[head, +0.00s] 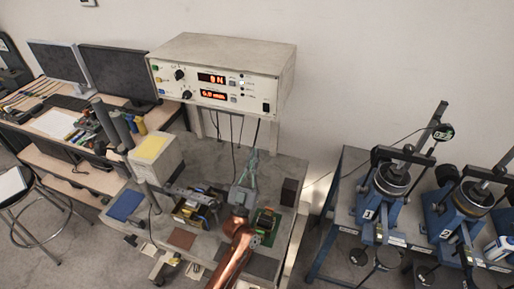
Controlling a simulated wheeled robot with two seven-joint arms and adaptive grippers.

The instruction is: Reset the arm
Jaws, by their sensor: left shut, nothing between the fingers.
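My left arm, copper-coloured, comes in from the bottom middle of the head view. My left gripper (252,155) is grey and points away from me, over the workbench (288,164) and below the control box (220,75). It is shut with nothing between its fingers. My right gripper does not show in the head view.
A green circuit board (266,226) and a dark block (289,192) lie right of my gripper. A metal device (197,207) stands left of it. A desk with monitors (114,75) is at left. Blue-framed instruments (380,203) stand on a table at right.

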